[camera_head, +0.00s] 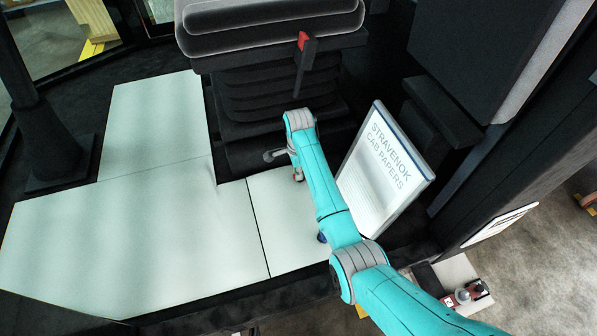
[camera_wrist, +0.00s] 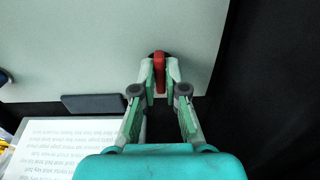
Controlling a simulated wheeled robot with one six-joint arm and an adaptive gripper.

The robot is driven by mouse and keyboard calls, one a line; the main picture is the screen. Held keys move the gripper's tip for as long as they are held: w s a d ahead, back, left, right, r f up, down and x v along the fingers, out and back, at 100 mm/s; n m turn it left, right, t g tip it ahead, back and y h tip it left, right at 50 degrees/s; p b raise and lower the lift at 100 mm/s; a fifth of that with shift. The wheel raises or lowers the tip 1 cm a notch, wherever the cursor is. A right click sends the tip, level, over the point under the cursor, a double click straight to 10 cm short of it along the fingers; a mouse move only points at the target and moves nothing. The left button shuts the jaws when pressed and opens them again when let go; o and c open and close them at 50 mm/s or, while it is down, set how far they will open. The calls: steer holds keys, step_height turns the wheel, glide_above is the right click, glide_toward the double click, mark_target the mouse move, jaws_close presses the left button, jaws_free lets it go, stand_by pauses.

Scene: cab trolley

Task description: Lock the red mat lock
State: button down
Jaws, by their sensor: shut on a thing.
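The red mat lock (camera_wrist: 159,72) is a narrow red handle with a dark round base, near the lower right corner of the pale mat (camera_wrist: 100,45) in the wrist view. Its handle runs up and down in that picture. My gripper (camera_wrist: 159,66) has one green finger on each side of the handle and is shut on it. The fingertips partly cover the base. In the head view, my turquoise arm reaches over the right pale mat panel (camera_head: 262,215) and hides most of the lock and gripper.
A tilted board of cab papers (camera_head: 385,160) stands close to the right of my arm. The black seat (camera_head: 275,65), with a red-tipped lever (camera_head: 303,42), is beyond. A blue knob (camera_head: 322,238) shows beside my arm. The large left mat panel (camera_head: 100,245) is clear.

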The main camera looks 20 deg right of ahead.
steer(key=c, duration=1.2)
jaws_free()
step_height(320, 180, up, 8)
steer(key=shift+f, duration=0.2)
steer(key=shift+s, duration=0.1)
